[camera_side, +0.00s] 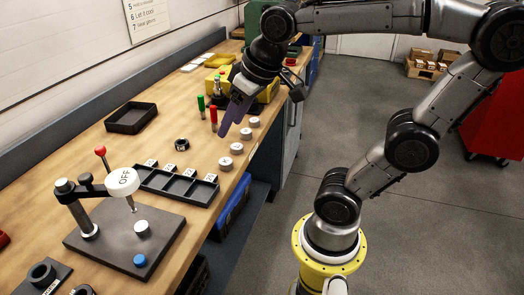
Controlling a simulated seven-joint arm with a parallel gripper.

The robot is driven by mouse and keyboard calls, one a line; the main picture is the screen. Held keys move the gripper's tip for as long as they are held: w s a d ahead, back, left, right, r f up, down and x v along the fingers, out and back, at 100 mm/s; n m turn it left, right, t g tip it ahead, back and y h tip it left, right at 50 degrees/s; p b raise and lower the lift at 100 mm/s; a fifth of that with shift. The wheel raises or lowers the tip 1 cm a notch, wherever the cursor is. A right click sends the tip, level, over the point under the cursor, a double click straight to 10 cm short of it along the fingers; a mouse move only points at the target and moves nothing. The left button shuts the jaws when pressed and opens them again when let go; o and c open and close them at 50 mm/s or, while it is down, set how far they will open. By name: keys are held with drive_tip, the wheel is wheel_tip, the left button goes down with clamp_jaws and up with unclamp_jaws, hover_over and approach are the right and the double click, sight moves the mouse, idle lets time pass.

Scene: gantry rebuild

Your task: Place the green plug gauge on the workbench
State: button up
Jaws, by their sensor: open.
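The green plug gauge (201,103) stands upright on the far part of the wooden workbench (108,158). A red plug gauge (213,118) stands just to its right and nearer the camera. My gripper (228,116), with purple fingers pointing down and to the left, is to the right of both gauges. It is open, with nothing seen between its fingers. The gap between the fingers is hard to make out from this side. I see no contact between my gripper and the green gauge.
Several silver round pieces (237,148) line the bench's right edge. A black compartment tray (177,186), a small black ring (182,144) and an empty dark tray (131,117) lie nearer. A fixture with an OFF disc (122,181) stands in front. A yellow object (219,60) is behind the gauges.

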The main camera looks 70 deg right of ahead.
drive_tip(key=s+a+f+n, duration=0.1)
drive_tip(key=s+a+f, duration=0.2)
drive_tip(key=s, duration=0.4)
drive_tip(key=shift+f+n+y, duration=0.4)
drive_tip(key=shift+f, duration=0.4)
